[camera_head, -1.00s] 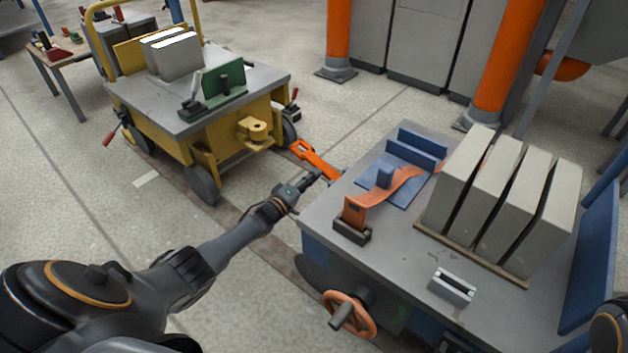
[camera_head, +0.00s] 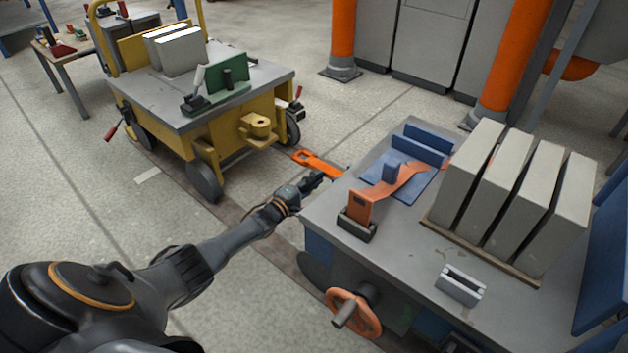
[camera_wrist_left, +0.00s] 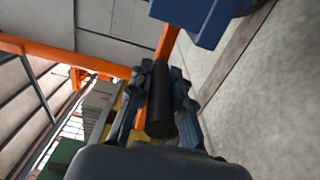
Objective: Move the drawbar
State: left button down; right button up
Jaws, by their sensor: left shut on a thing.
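The drawbar (camera_head: 318,163) is an orange bar in the gap between the yellow cart (camera_head: 228,128) and the blue-grey cart (camera_head: 400,235). Its free end, with an opening, points toward the yellow cart's hitch (camera_head: 257,126) and is apart from it. Its other end is hidden by the blue-grey cart's top. My left gripper (camera_head: 316,180) is at the bar, beside the cart corner. In the left wrist view, the gripper (camera_wrist_left: 160,110) is shut on a dark cylinder (camera_wrist_left: 160,108), seemingly the drawbar's grip, with orange metal beyond. My right gripper is out of view.
The blue-grey cart carries upright grey panels (camera_head: 515,190), an orange curved strip (camera_head: 395,185) and a small grey block (camera_head: 460,285). A handwheel (camera_head: 353,313) sticks out in front. The yellow cart carries pale panels (camera_head: 177,50). Bare floor lies left of my arm.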

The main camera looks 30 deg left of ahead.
pick_arm(q)
jog(key=shift+d+f, duration=0.1)
jog(key=c, duration=1.2)
grip_release()
jog(key=s+a, duration=0.1)
jog(key=s, duration=1.1)
jog(key=shift+a, duration=0.35)
